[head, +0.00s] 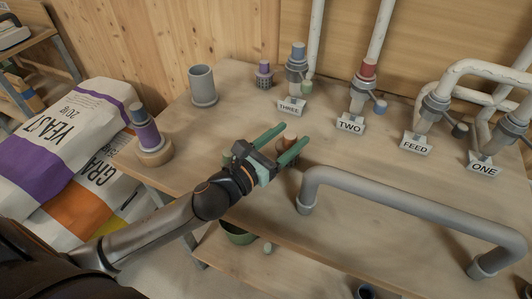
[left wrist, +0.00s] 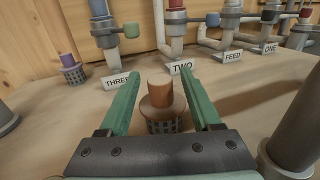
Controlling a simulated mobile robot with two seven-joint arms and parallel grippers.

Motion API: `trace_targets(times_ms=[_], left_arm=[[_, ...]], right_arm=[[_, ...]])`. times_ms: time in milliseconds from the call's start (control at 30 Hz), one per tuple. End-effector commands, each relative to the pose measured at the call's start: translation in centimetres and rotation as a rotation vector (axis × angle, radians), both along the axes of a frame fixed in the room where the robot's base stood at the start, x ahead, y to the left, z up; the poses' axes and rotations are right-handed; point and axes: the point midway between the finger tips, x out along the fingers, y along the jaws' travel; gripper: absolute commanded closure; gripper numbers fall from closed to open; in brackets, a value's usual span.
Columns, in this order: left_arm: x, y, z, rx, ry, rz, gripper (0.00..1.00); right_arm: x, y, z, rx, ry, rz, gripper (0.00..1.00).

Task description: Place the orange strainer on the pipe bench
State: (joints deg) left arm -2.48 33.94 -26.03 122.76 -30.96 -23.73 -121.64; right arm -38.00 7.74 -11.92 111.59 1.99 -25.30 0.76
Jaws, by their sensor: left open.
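The orange strainer (left wrist: 160,92) has an orange-brown top and a dark mesh basket below. It stands upright on the wooden pipe bench (head: 235,88). In the left wrist view it shows between the two green fingers of my left gripper (left wrist: 162,90), which are open with a gap on each side. In the head view the left gripper (head: 283,143) reaches over the bench's near left part, and its fingers hide most of the strainer (head: 291,142). I cannot tell how far the fingers are above the bench top. My right gripper is not in view.
A purple strainer (head: 264,75) and a grey cup (head: 203,86) stand at the back left. Pipe stubs with labels THREE (head: 290,107), TWO (head: 350,124), FEED (head: 416,144) and ONE (head: 485,170) line the back. A grey rail pipe (head: 410,199) runs along the front right.

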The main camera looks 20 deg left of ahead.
Motion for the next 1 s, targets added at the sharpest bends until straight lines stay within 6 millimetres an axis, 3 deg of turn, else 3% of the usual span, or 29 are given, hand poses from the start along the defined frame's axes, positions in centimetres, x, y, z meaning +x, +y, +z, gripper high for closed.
trace_targets(times_ms=[300,500,1000], left_arm=[[-5.2,1.7,-0.3,0.002,0.003,-0.001,0.35],[-7.1,2.3,-0.2,0.0,0.002,0.0,0.35],[-7.9,2.6,0.0,0.001,0.0,0.0,0.35]], right_arm=[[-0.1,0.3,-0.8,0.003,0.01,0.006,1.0],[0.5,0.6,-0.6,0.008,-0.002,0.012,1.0],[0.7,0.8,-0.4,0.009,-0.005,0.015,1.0]])
